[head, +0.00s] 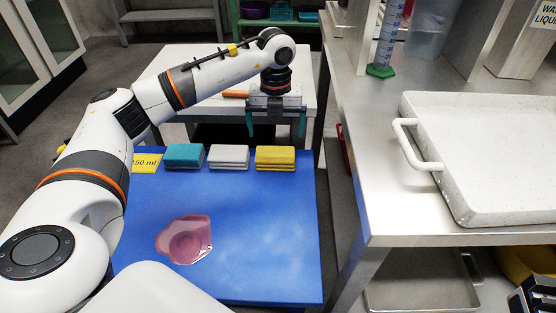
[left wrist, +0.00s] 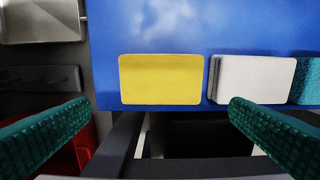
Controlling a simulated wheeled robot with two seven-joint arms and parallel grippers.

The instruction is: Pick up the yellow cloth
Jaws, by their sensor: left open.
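The yellow cloth (head: 275,155) is a folded, flat block near the far edge of the blue table, at the right end of a row. In the left wrist view the yellow cloth (left wrist: 161,79) lies ahead of the fingertips, between their lines. My left gripper (head: 276,124) is open and empty, in the air above and beyond the cloth, not touching it. Its two teal fingers also show in the left wrist view (left wrist: 160,108), spread wider than the cloth.
A grey-white cloth (head: 228,156) lies beside the yellow one, then a teal cloth (head: 184,156) and a yellow volume label (head: 147,162). A pink puddle (head: 186,239) lies on the blue tabletop (head: 270,230). A steel bench (head: 390,200) with a white tray (head: 480,150) stands right.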

